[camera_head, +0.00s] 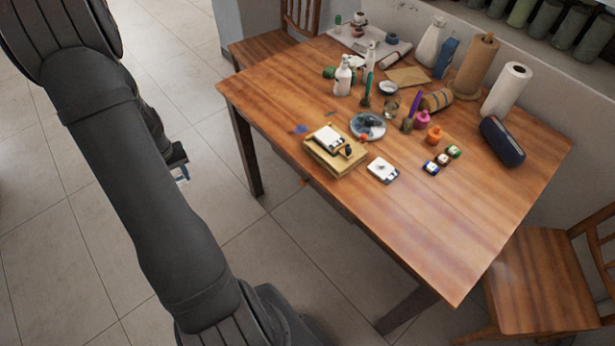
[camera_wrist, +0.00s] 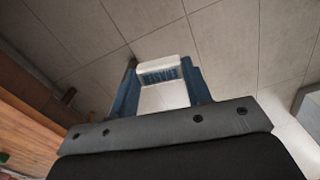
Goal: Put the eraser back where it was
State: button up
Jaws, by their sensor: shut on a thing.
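My gripper (camera_wrist: 161,80) is shut on a white block with a blue printed band, which looks like the eraser (camera_wrist: 160,68); it sits between the two blue fingers in the wrist view. In the head view my gripper (camera_head: 182,174) hangs over the tiled floor, left of the wooden table (camera_head: 440,235) and apart from it. Only a small pale bit of the held eraser shows there. The eraser's former spot cannot be told from these frames.
Near the table's left edge are a wooden block (camera_head: 325,162) with white and dark items on top, a white card-like item (camera_head: 382,171) and a paint-stained plate (camera_head: 367,125). Bottles and rolls crowd the back. A navy case (camera_head: 501,141) lies right. The table's front right is clear.

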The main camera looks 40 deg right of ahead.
jog(key=s+d+r+m, duration=0.25)
jog(key=s+d, duration=0.35)
jog(key=d, duration=0.3)
jog(key=s+d+r+m, duration=0.1)
jog(key=s+d+m, duration=0.2)
jog(key=s+d, duration=0.45)
jog(key=s+d+r+m, duration=0.1)
jog(key=s+d+m, duration=0.25)
jog(key=d, duration=0.65)
jog(key=s+d+r+m, duration=0.2)
jog(key=s+d, duration=0.1)
jog(key=s, duration=0.7)
jog(key=s+d+r+m, duration=0.1)
jog(key=s+d+m, duration=0.2)
jog(key=s, duration=0.6)
jog(key=s+d+r+m, duration=0.2)
jog(key=s+d, duration=0.1)
jog(key=s, duration=0.7)
send_over(358, 191)
notch_tip(358, 191, down, 7)
jog(key=shift+f, duration=2.2)
